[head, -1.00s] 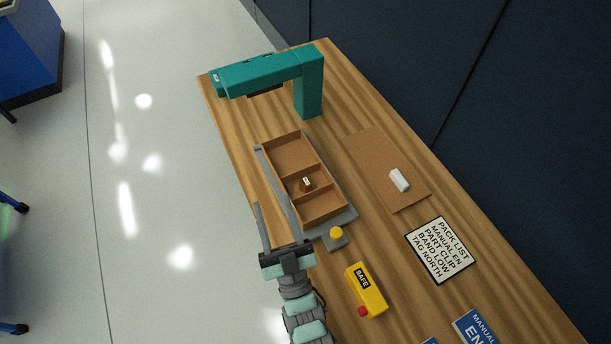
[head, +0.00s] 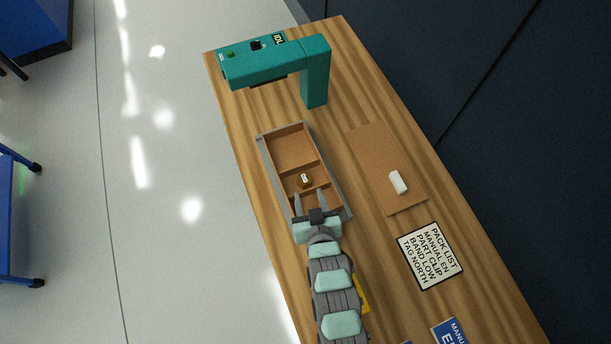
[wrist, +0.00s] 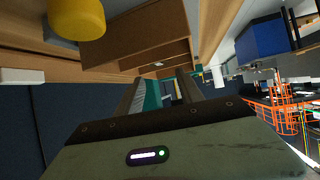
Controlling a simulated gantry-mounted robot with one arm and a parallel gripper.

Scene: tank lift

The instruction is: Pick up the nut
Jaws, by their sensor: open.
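The nut, a small brass-coloured piece with a pale top (head: 305,180), lies in the middle compartment of a brown divided tray (head: 267,160) in the head view. My gripper (head: 311,198) is open and empty over the near end of the tray, its fingers pointing towards the nut but apart from it in the picture. Its height above the tray is hard to tell. In the wrist view the two fingers (wrist: 160,92) stand apart, with the tray (wrist: 140,38) beyond them. I cannot make out the nut clearly there.
A teal overhanging arch (head: 315,75) stands beyond the tray. A brown mat (head: 372,155) with a white block (head: 397,182) lies to the right, near a pack list card (head: 430,255). A yellow button (wrist: 77,15) shows in the wrist view. My arm partly hides a yellow box (head: 362,294).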

